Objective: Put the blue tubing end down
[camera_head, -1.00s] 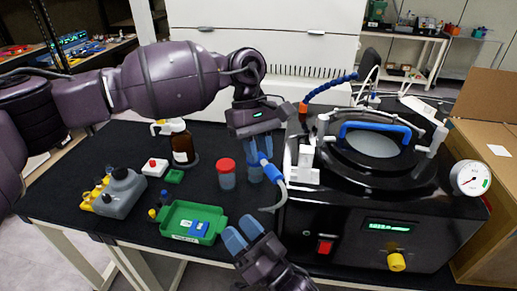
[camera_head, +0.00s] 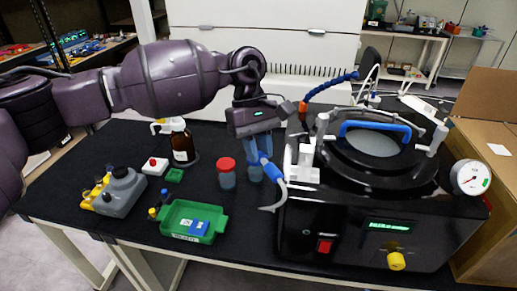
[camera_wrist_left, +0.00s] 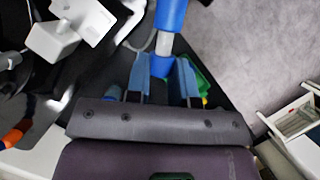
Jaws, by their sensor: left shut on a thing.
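My left gripper (camera_head: 262,162) is shut on the blue tubing end (camera_head: 275,176), beside the left side of the black freeze dryer (camera_head: 345,232). In the left wrist view, the blue tubing end (camera_wrist_left: 168,16) runs between the two blue fingers of the left gripper (camera_wrist_left: 162,75). My right gripper is not in view.
A red-capped jar (camera_head: 227,175) stands just left of the gripper. A brown bottle (camera_head: 182,146) stands behind. Bare bench top lies between tray and dryer.

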